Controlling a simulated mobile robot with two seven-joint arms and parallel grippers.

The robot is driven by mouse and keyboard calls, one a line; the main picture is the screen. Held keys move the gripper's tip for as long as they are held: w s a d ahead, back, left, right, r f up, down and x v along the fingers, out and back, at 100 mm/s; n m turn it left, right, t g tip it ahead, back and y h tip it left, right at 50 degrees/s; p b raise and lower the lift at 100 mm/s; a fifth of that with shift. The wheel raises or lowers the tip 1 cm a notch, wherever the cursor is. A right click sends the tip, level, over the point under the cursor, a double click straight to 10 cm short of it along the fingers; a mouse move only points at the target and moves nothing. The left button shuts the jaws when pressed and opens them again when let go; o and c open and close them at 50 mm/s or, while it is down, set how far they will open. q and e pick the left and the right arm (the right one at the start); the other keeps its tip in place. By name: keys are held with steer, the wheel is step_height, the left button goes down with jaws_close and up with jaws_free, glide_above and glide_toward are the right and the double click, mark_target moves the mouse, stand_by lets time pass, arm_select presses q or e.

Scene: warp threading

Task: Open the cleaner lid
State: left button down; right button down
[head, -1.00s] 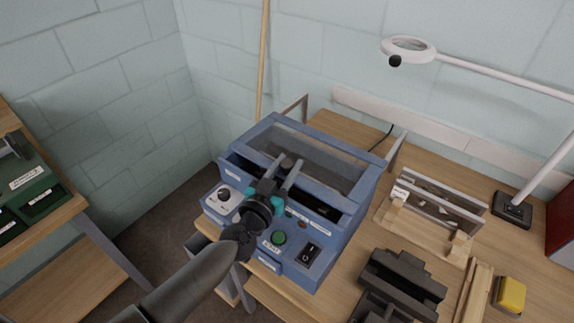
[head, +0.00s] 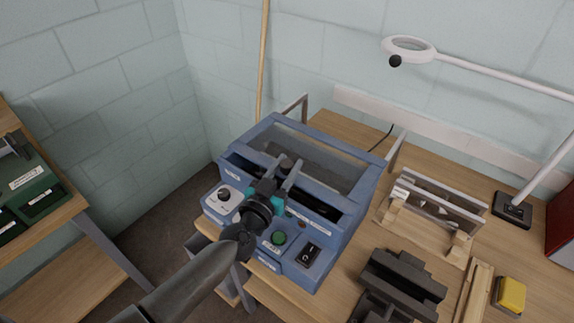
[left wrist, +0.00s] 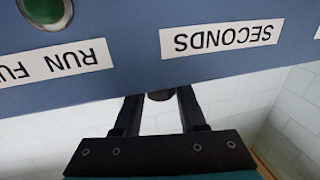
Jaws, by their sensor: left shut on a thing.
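The blue cleaner (head: 310,270) stands on the wooden bench with its control panel facing me. Its lid (head: 366,190) has a blue frame around a clear window. A dark gap shows along the lid's front edge, above the panel. My left gripper (head: 284,174) reaches over the panel to the middle of that front edge. Its fingers are shut on a dark knob (left wrist: 161,95), taken to be the lid handle; the fingers partly hide it. The left wrist view shows the panel upside down with its labels. My right gripper is not in view.
A wood-and-metal frame (head: 435,215) and dark grey fixtures (head: 402,280) stand right of the cleaner. A yellow block (head: 509,295) and a magnifier lamp (head: 408,48) are farther right. A side table with green trays (head: 35,190) is at left. Block walls close off the back.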

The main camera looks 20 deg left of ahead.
mark_target(298, 156)
arm_select(q)
steer(key=shift+w, duration=0.1)
steer(key=w, duration=0.1)
steer(key=w+d, duration=0.1)
steer(key=w, duration=0.2)
steer(key=shift+w+d, duration=0.1)
steer(key=shift+d, duration=0.15)
steer(key=shift+c, duration=2.4)
jaws_free()
steer(key=s+a+p, duration=0.1)
steer(key=s+a, duration=0.1)
steer(key=s, duration=1.3)
steer(key=shift+a, duration=0.15)
steer(key=shift+s, duration=0.1)
